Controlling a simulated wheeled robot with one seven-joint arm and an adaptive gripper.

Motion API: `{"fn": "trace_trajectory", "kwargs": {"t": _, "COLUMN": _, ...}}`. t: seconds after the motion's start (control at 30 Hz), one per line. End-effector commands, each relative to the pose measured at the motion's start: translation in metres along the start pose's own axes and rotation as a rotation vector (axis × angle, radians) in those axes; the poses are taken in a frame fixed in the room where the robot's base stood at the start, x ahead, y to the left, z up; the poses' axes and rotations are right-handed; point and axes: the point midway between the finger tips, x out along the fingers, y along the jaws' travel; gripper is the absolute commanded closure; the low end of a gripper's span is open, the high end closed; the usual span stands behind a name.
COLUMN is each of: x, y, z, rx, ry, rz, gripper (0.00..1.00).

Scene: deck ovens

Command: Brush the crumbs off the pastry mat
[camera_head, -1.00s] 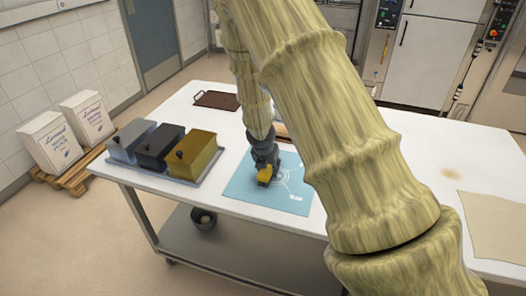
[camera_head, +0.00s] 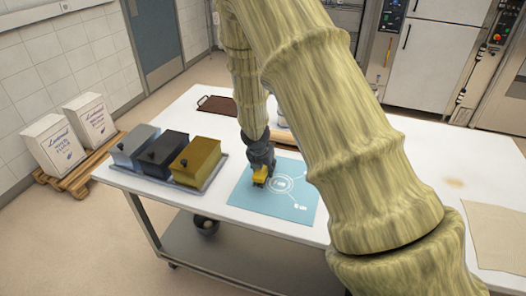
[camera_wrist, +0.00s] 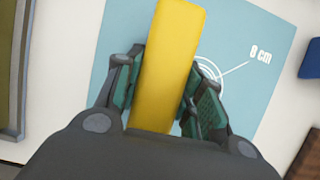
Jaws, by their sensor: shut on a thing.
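The light blue pastry mat (camera_head: 247,201) lies on the white table, with white printed circles and lines. It also shows in the wrist view (camera_wrist: 262,25), where an "8 cm" marking can be read. My gripper (camera_head: 261,177) points down over the mat's left part. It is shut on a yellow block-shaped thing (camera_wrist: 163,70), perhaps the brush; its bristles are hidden. In the head view the yellow thing (camera_head: 260,174) is low at the mat, but I cannot tell whether it touches. I can make out no crumbs on the visible mat.
A tray (camera_head: 205,184) with grey, black and yellow lidded boxes stands left of the mat. A beige cloth (camera_head: 497,235) lies at the right. My arm hides the table's middle; the front left edge is near the boxes.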

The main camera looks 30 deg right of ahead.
Motion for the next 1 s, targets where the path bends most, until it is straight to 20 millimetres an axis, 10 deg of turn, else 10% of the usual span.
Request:
{"fn": "trace_trajectory", "kwargs": {"t": 0.53, "x": -0.047, "y": -0.002, "z": 0.019, "rx": 0.000, "ry": 0.001, "rz": -0.003, "gripper": 0.88}}
{"fn": "trace_trajectory", "kwargs": {"t": 1.0, "x": -0.050, "y": -0.003, "z": 0.021, "rx": 0.001, "ry": 0.001, "rz": -0.003, "gripper": 0.88}}
